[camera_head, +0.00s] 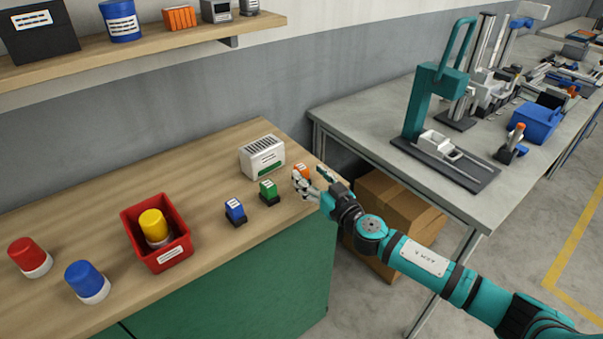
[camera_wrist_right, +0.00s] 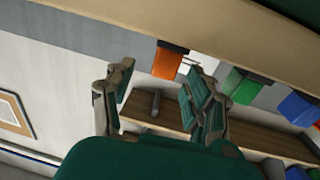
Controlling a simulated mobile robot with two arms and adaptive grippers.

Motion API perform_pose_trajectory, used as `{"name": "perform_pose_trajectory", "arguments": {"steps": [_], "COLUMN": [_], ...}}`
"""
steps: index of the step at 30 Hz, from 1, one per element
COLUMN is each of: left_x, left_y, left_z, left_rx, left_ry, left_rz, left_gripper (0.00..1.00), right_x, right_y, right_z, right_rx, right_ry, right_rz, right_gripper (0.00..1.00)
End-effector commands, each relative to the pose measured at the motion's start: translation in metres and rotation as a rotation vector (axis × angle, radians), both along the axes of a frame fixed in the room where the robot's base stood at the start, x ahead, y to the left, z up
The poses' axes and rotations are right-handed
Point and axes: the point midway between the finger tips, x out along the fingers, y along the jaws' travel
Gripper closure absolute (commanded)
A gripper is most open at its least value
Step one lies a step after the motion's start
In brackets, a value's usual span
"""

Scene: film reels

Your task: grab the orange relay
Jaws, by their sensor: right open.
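The orange relay (camera_head: 302,170) stands near the right end of the wooden counter, partly hidden by my right gripper (camera_head: 311,188) in the head view. In the right wrist view the relay (camera_wrist_right: 167,62) shows upside down, between the lines of the two fingers and beyond their tips. My right gripper (camera_wrist_right: 159,85) is open, with nothing between its fingers. I cannot tell the exact gap to the relay. My left gripper is not in view.
A green relay (camera_head: 268,190) and a blue relay (camera_head: 235,210) stand left of the orange one. A white slotted box (camera_head: 262,155) is behind them. A red bin (camera_head: 140,243) holds a yellow-topped item. A grey table (camera_head: 370,135) stands right of the counter.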

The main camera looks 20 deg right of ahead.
Motion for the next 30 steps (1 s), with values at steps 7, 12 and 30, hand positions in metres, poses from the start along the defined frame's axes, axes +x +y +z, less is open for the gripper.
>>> {"name": "perform_pose_trajectory", "arguments": {"steps": [7, 12, 30], "left_x": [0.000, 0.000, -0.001], "left_y": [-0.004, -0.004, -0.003], "left_z": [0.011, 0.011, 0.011], "left_rx": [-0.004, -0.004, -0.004], "left_ry": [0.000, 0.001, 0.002], "left_rz": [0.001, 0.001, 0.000], "left_gripper": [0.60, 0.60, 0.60], "right_x": [0.034, 0.039, 0.039], "right_y": [0.013, 0.015, 0.014], "right_z": [0.005, 0.004, 0.004], "right_rx": [0.001, 0.000, 0.000], "right_ry": [-0.002, -0.001, -0.001], "right_rz": [-0.001, 0.000, 0.000], "right_gripper": [0.45, 0.45, 1.00]}}
